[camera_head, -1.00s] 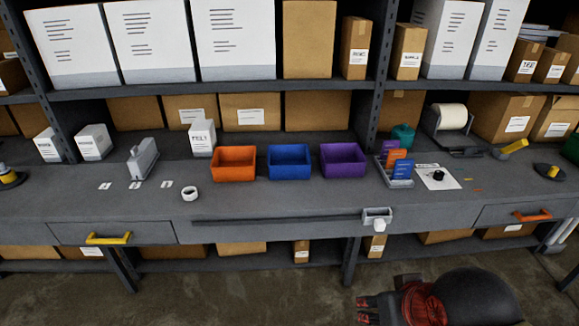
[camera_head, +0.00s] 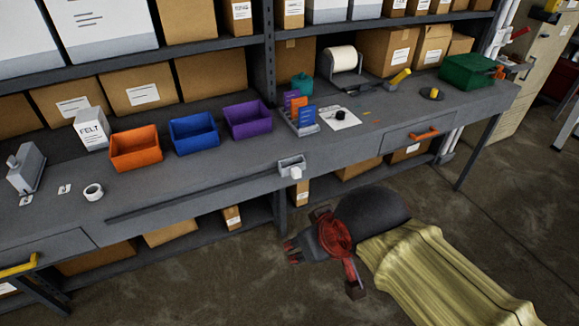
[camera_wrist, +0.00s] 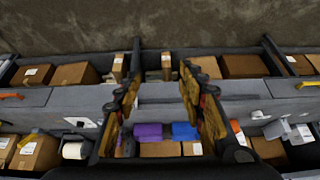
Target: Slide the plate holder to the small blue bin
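A small grey holder with a white knob (camera_head: 291,166) sits on the bench's front edge, at the right end of a dark rail (camera_head: 190,195); I take it as the plate holder. The small blue bin (camera_head: 194,133) stands on the bench behind the rail, left of the holder, between the orange bin (camera_head: 136,148) and the purple bin (camera_head: 247,120). The blue bin also shows in the wrist view (camera_wrist: 184,131). My gripper (camera_head: 291,251) is in front of the bench, apart from the holder. In the wrist view its fingers (camera_wrist: 157,75) are spread, with nothing held.
A rack with coloured plates (camera_head: 299,117) stands right of the purple bin. A white tape roll (camera_head: 93,191) lies near the rail's left end. Drawer handles in yellow (camera_head: 18,265) and orange (camera_head: 425,134) stick out in front.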

